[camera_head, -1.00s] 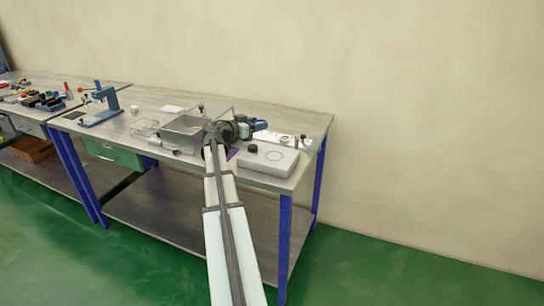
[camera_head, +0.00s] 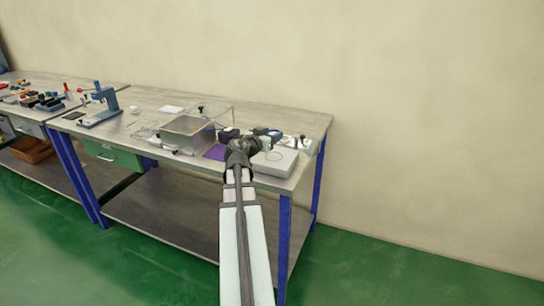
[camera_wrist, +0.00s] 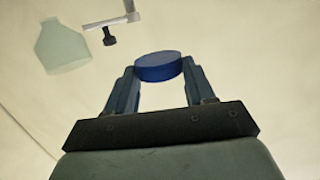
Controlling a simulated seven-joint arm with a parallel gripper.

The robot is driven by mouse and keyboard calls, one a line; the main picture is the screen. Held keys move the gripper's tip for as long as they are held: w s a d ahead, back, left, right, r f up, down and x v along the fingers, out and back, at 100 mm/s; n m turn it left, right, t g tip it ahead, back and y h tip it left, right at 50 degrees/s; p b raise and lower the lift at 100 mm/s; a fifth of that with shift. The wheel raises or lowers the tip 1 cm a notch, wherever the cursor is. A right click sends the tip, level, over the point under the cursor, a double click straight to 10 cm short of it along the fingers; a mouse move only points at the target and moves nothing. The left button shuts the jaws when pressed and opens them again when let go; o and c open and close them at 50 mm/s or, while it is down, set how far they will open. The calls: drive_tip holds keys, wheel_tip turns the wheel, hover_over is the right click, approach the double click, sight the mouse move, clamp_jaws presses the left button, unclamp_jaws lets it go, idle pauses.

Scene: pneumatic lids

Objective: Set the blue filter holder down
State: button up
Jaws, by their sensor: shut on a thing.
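The blue filter holder (camera_wrist: 157,66) is a short, round blue disc. In the wrist view it sits between the two fingertips of my gripper (camera_wrist: 158,72), which is shut on it. In the head view my gripper (camera_head: 268,134) is over the right part of the workbench, near the back edge of a pale flat box (camera_head: 283,162). The holder is too small there to tell from the gripper. How high it is above the surface cannot be told.
In the wrist view, a pale translucent bottle (camera_wrist: 62,48) and a metal bracket with a black knob (camera_wrist: 109,40) are beyond the fingers. The bench's right edge is close.

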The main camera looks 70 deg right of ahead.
sight(271, 160)
drive_tip(key=shift+f, duration=4.2)
drive_tip(key=shift+f, duration=0.1)
drive_tip(key=shift+a+f, duration=0.1)
drive_tip(key=shift+f, duration=0.25)
drive_tip(key=shift+s+f, duration=0.1)
drive_tip(key=shift+f, duration=0.15)
drive_tip(key=o, duration=1)
drive_tip(key=shift+r, duration=0.45)
drive_tip(key=v, duration=0.7)
drive_tip(key=shift+a+r, duration=0.2)
drive_tip(key=shift+r, duration=0.05)
